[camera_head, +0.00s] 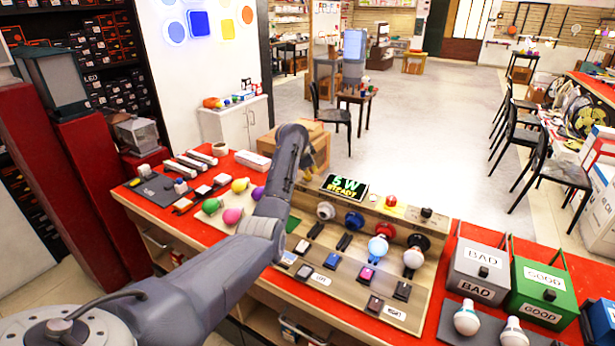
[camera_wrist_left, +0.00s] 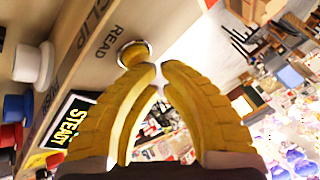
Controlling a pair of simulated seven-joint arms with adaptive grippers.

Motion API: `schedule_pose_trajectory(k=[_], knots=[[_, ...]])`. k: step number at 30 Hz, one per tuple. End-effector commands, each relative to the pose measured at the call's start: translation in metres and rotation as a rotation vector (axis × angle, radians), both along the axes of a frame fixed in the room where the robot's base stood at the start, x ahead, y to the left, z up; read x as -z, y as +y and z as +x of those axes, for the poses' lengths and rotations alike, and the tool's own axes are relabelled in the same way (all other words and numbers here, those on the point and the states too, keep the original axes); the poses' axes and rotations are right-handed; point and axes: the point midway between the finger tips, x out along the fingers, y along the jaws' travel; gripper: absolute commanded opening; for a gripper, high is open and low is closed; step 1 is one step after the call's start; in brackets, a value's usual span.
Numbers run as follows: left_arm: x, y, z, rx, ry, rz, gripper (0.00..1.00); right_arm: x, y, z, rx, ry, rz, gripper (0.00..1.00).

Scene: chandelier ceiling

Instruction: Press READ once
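The READ button (camera_wrist_left: 134,53) is a small gold knob with a pale ring, beside the word READ on the wooden panel in the left wrist view. In the head view my left arm and gripper hide it. My left gripper (camera_wrist_left: 162,66) has yellow fingers with their tips nearly together and nothing between them. The tips are close beside the button; whether they touch it I cannot tell. In the head view the left gripper (camera_head: 314,158) is above the back edge of the panel.
Several sockets, one with a lit bulb (camera_head: 378,247), stand on the panel right of my arm. A red button (camera_head: 391,201) sits behind them. BAD (camera_head: 480,270) and GOOD (camera_head: 543,293) boxes are at the right. Coloured bulbs (camera_head: 233,216) lie to the left.

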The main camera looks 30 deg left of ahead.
Motion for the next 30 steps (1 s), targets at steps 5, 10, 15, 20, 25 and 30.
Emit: schedule_pose_trajectory(k=[5,10,15,20,25,30], knots=[[0.000,0.000,0.000,0.000,0.001,0.000,0.00,0.000,0.000,0.000,0.000,0.000,0.000,0.00],[-0.004,0.000,0.000,0.000,0.001,0.000,0.00,0.000,0.000,0.000,0.000,0.000,0.000,0.00],[-0.011,0.000,0.000,0.000,0.000,0.000,0.00,0.000,0.000,0.000,0.000,0.000,0.000,0.00],[-0.016,0.000,0.000,0.000,0.001,-0.001,0.00,0.000,0.000,0.000,0.000,0.000,0.000,0.00],[-0.017,0.000,0.000,0.000,0.001,-0.001,0.00,0.000,0.000,0.000,0.000,0.000,0.000,0.00],[-0.018,0.000,0.000,0.000,0.000,0.000,0.00,0.000,0.000,0.000,0.000,0.000,0.000,0.00]])
